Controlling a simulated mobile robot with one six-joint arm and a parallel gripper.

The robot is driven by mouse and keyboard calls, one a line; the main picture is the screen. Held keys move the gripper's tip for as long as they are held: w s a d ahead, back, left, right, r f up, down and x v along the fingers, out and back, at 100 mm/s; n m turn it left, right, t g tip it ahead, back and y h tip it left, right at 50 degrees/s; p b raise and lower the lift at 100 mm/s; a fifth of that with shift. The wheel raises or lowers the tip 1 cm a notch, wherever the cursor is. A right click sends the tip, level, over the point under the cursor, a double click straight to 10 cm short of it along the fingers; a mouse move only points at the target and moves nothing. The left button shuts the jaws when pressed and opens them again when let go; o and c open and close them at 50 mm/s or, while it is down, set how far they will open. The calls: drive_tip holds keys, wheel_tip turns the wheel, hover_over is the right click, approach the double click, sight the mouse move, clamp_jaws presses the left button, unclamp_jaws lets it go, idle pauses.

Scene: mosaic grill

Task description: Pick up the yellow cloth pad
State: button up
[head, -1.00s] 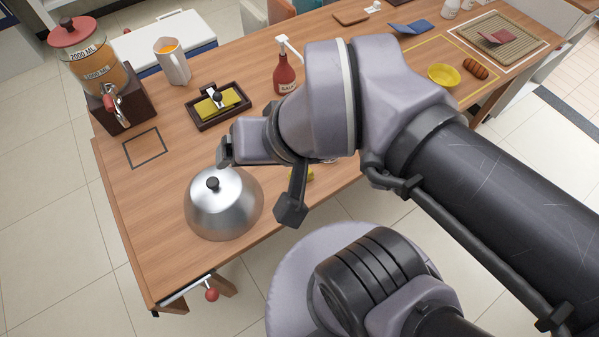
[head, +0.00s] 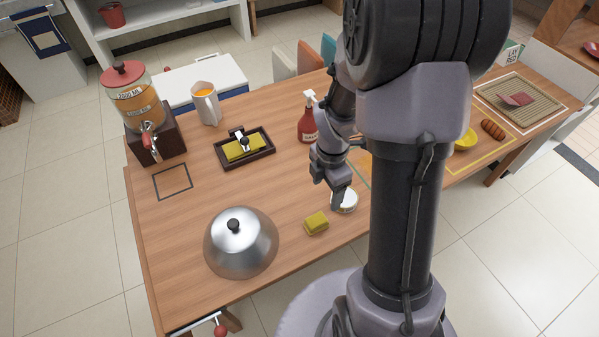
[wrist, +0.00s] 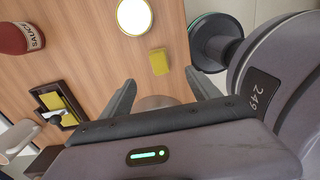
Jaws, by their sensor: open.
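A small yellow cloth pad (head: 316,223) lies on the wooden table near its front edge, right of the steel dome lid. It also shows in the wrist view (wrist: 159,62), beyond my open fingers. My gripper (head: 337,202) hangs above the table, a little up and right of the pad in the head view, near a white round dish. In the wrist view my gripper (wrist: 158,92) has its two fingers spread with nothing between them that it holds. Another yellow block (head: 243,148) sits in a dark wooden tray (head: 262,158).
The steel dome lid (head: 241,243) stands left of the pad. The white round dish (head: 346,203) is close on its right. A red sauce bottle (head: 307,122), orange-filled pitcher (head: 207,104) and drink dispenser (head: 143,112) stand farther back. The table between lid and tray is clear.

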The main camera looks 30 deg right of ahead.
drive_tip(key=b, duration=0.5)
approach(320, 218)
drive_tip(key=f, duration=0.5)
drive_tip(key=shift+s+d, duration=0.15)
drive_tip(key=shift+s, duration=0.2)
drive_tip(key=f+b, duration=0.1)
drive_tip(key=f, duration=0.1)
drive_tip(key=f+b, duration=0.1)
drive_tip(key=f, duration=0.1)
drive_tip(key=f+b, duration=0.1)
drive_tip(key=f, duration=0.1)
drive_tip(key=shift+w, duration=0.35)
drive_tip(key=shift+r, duration=0.15)
